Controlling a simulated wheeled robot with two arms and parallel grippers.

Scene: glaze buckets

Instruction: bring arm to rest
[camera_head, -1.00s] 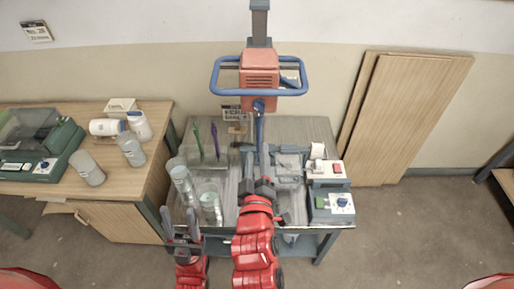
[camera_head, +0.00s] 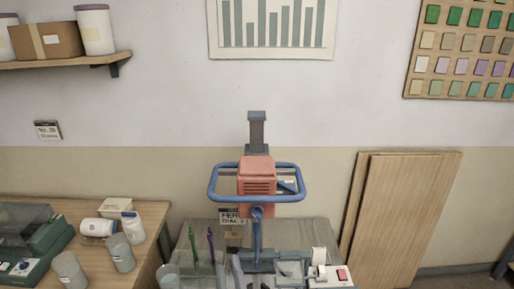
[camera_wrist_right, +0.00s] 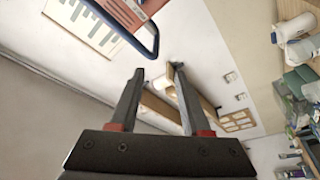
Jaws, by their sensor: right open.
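My right gripper (camera_wrist_right: 154,75) is open in the right wrist view. Its two dark fingers stand apart with nothing between them, and they point towards the wall and shelf side of the room. In the head view I cannot make out its fingertips clearly at the lower edge. My left gripper is not in view.
An orange machine head (camera_head: 257,176) with a blue ring handle stands over the grey bench; the handle also shows near my right gripper in the wrist view (camera_wrist_right: 148,40). Wooden boards (camera_head: 405,215) lean at right.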

